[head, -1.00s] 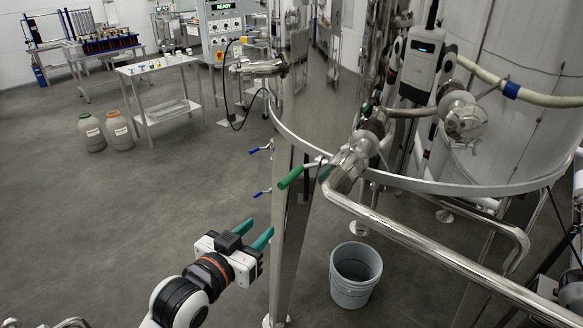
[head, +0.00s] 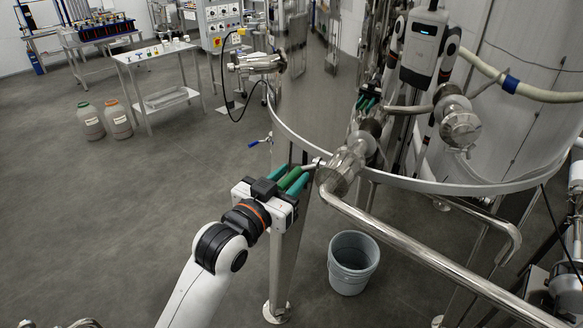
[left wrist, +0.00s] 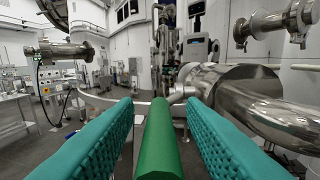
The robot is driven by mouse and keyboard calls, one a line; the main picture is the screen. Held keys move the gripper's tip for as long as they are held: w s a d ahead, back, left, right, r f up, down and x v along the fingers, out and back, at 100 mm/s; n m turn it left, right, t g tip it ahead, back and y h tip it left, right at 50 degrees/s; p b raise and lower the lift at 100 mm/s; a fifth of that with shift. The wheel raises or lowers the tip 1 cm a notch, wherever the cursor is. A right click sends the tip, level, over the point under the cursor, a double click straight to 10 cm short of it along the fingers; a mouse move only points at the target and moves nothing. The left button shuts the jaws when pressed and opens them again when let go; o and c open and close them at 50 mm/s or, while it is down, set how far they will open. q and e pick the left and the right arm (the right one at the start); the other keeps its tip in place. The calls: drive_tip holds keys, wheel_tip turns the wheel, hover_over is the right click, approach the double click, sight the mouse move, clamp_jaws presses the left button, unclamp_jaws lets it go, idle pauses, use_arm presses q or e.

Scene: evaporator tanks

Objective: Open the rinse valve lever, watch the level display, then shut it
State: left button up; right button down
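The rinse valve lever (head: 290,178) has a green handle and a metal stem, attached to a steel valve (head: 342,168) at the tank's lower rim. My left gripper (head: 292,180) has its teal fingers on both sides of the green handle. In the left wrist view the handle (left wrist: 160,140) lies between the fingers, with a gap on each side, so the gripper is open around it. The lever's far end near the valve is partly covered by the handle. My right gripper is not in view.
A grey bucket (head: 354,262) stands on the floor below the valve. A steel pipe (head: 430,252) runs from the valve to the lower right. A tank leg (head: 282,270) stands close to my gripper. A blue-handled lever (head: 258,142) sits behind it.

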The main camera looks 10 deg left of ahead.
use_arm(q)
drive_tip(key=shift+w+d+f, duration=0.1)
drive_tip(key=shift+w+d, duration=0.15)
drive_tip(key=shift+w, duration=0.25)
clamp_jaws()
